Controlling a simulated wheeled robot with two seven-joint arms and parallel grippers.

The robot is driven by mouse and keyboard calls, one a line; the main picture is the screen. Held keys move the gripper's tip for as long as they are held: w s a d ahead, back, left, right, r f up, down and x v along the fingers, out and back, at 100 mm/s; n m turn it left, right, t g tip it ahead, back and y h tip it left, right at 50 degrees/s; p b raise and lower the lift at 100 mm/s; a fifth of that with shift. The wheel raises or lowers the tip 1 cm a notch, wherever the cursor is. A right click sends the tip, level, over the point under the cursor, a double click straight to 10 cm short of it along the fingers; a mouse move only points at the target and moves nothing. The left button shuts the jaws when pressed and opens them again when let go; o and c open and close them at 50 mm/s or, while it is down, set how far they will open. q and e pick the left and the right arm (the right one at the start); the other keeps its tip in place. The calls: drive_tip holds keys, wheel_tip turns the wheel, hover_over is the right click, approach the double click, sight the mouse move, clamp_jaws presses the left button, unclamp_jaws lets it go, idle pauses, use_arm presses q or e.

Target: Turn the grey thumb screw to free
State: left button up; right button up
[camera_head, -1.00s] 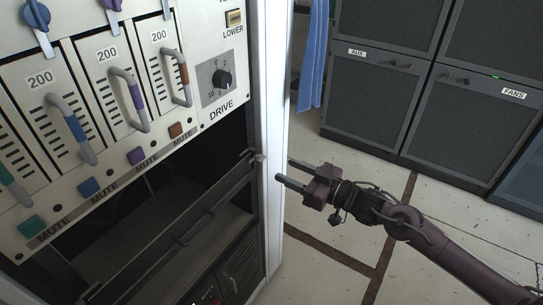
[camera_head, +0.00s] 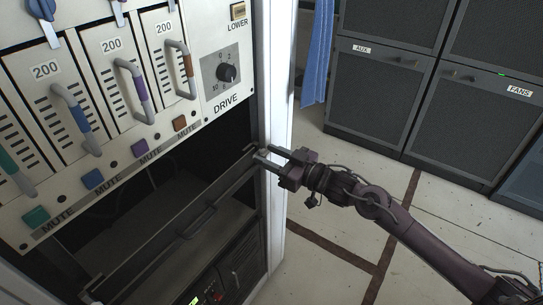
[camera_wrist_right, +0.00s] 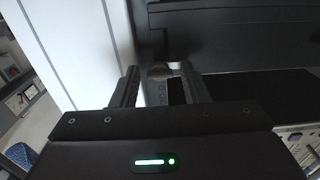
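The grey thumb screw (camera_wrist_right: 160,72) is a small round knob in the right wrist view, ahead of and between my fingers. In the head view its place on the rack's right edge is largely covered by my fingertips. My right gripper (camera_head: 263,154) reaches in from the right with its tips at that edge. In the right wrist view my right gripper (camera_wrist_right: 158,88) has its two fingers apart, with a gap around the screw. I cannot tell whether either finger touches it. My left gripper is not in view.
The rack has a front panel with several handled modules and a DRIVE knob (camera_head: 227,72). Below is a dark open bay with a hinged-looking bar or panel (camera_head: 195,222). A white rack post (camera_head: 277,100) stands beside my fingers. Dark cabinets (camera_head: 380,95) stand behind; the floor between is clear.

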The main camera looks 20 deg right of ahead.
drive_tip(key=c, duration=0.8)
drive_tip(key=shift+n, duration=0.4)
use_arm(q)
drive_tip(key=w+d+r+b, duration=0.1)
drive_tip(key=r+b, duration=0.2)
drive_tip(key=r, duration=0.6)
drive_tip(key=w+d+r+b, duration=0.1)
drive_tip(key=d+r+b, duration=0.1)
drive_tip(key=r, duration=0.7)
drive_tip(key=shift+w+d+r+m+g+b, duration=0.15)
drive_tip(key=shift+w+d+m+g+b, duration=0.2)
drive_tip(key=shift+b, duration=0.3)
use_arm(e)
drive_tip(key=shift+n, duration=8.7)
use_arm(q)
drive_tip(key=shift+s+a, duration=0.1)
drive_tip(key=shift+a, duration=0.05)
